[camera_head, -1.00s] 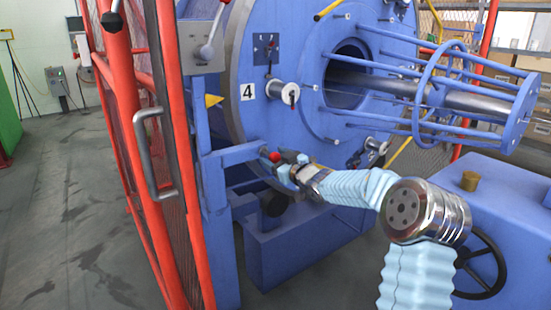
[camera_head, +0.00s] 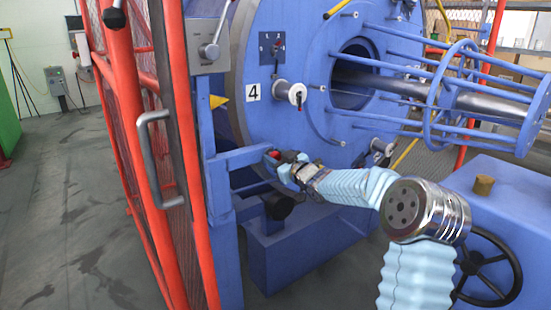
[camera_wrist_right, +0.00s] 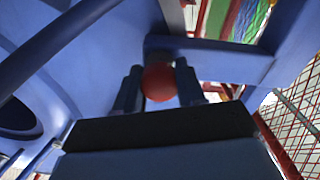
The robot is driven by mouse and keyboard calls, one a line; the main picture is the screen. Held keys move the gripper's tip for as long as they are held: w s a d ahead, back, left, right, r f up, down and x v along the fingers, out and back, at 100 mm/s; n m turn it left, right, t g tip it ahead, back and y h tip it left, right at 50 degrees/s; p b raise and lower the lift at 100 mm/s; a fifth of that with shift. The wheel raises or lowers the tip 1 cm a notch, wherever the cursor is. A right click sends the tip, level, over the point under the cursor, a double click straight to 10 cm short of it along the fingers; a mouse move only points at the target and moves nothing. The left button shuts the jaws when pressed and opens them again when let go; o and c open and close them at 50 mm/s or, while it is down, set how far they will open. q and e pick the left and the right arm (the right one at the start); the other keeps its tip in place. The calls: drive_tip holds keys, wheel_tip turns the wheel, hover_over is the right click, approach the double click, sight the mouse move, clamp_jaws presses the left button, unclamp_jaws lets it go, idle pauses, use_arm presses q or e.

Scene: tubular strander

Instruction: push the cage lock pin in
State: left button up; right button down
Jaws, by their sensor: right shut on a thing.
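The cage lock pin shows as a red ball knob (camera_head: 271,155) at the end of a blue bracket (camera_head: 247,158) beside the big blue cage disc. In the right wrist view the red knob (camera_wrist_right: 159,82) sits between my two dark fingers. My right gripper (camera_head: 280,159) is shut on this knob; in the wrist view the gripper (camera_wrist_right: 159,86) has a finger on each side of it. The pin's shaft is hidden behind the knob and bracket. My left gripper is not in view.
A red mesh guard door with a grey handle (camera_head: 160,158) stands left of the bracket. A lever box (camera_head: 208,48) is above. A blue housing with a black handwheel (camera_head: 486,264) is at right.

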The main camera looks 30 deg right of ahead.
drive_tip(key=shift+r, duration=0.2)
drive_tip(key=c, duration=0.7)
unclamp_jaws()
drive_tip(key=shift+o, duration=0.2)
drive_tip(key=shift+f, duration=0.1)
drive_tip(key=shift+s, duration=0.35)
drive_tip(key=s+d+b, duration=0.1)
drive_tip(key=s, duration=1.2)
drive_tip(key=shift+b, duration=0.4)
